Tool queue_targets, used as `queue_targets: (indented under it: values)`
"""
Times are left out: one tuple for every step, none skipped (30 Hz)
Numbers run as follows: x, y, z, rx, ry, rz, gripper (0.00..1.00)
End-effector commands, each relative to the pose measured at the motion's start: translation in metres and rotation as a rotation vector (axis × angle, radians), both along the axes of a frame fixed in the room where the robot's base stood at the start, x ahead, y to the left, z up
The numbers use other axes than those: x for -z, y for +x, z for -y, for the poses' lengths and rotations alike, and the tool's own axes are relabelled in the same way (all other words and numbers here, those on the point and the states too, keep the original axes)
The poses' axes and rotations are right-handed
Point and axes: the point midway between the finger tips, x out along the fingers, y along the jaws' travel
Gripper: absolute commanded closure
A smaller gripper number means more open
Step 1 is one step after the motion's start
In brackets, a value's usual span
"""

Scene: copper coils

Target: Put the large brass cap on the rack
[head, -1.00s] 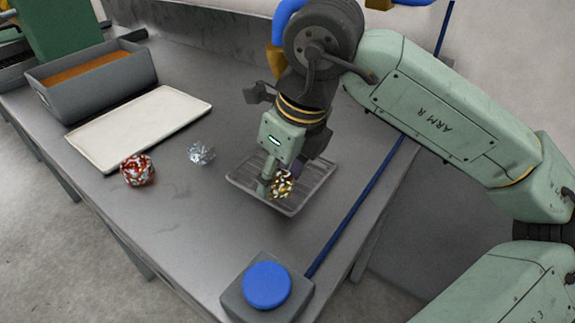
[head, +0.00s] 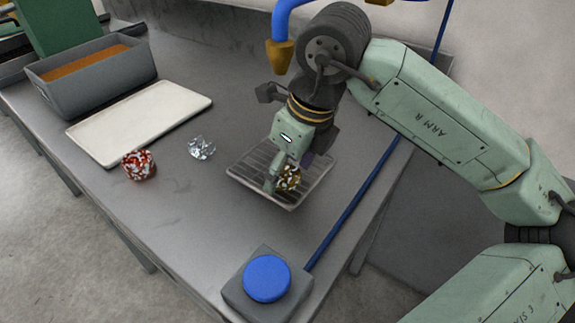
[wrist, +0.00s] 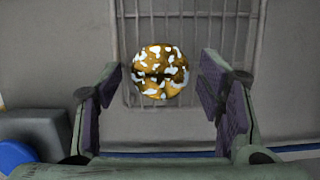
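The brass cap (head: 289,178), gold with pale patches, is at the rack (head: 250,166) near its front side in the head view. It looks to rest on the rack's bars, though the contact is hidden. In the wrist view the cap (wrist: 160,72) overlaps the lower part of the rack's bars (wrist: 229,30). My gripper (head: 283,180) is directly over the rack, beside and around the cap. In the wrist view its two purple-padded fingers (wrist: 163,88) stand apart, with a gap on each side of the cap.
A red-and-white cap (head: 138,165) and a silver crumpled piece (head: 201,148) lie left of the rack. A white tray (head: 140,122) and grey bin (head: 95,88) stand farther left. A blue button (head: 267,279) is at the front, with a blue pipe (head: 362,190) along the right.

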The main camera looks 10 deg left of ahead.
Motion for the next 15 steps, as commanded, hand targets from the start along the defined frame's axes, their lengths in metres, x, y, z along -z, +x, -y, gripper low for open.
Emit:
queue_targets:
  values:
    - [0.000, 0.000, 0.000, 0.000, 0.000, 0.000, 0.35]
    - [0.000, 0.000, 0.000, 0.000, 0.000, 0.000, 0.35]
    - [0.000, 0.000, 0.000, 0.000, 0.000, 0.000, 0.35]
    - [0.000, 0.000, 0.000, 0.000, 0.000, 0.000, 0.35]
    - [0.000, 0.000, 0.000, 0.000, 0.000, 0.000, 0.35]
    - [0.000, 0.000, 0.000, 0.000, 0.000, 0.000, 0.35]
    - [0.000, 0.000, 0.000, 0.000, 0.000, 0.000, 0.35]
    - [0.000, 0.000, 0.000, 0.000, 0.000, 0.000, 0.35]
    - [-0.001, 0.000, 0.000, 0.000, 0.000, 0.000, 0.35]
    - [-0.002, 0.000, 0.000, 0.000, 0.000, 0.000, 0.35]
    - [-0.003, 0.000, 0.000, 0.000, 0.000, 0.000, 0.35]
    - [-0.006, 0.000, 0.000, 0.000, 0.000, -0.001, 0.35]
    - [-0.006, 0.000, 0.001, 0.000, 0.000, 0.001, 0.35]
    - [-0.008, 0.000, 0.002, 0.002, -0.001, 0.002, 0.35]
    - [-0.014, -0.001, 0.003, 0.002, -0.001, 0.002, 0.35]
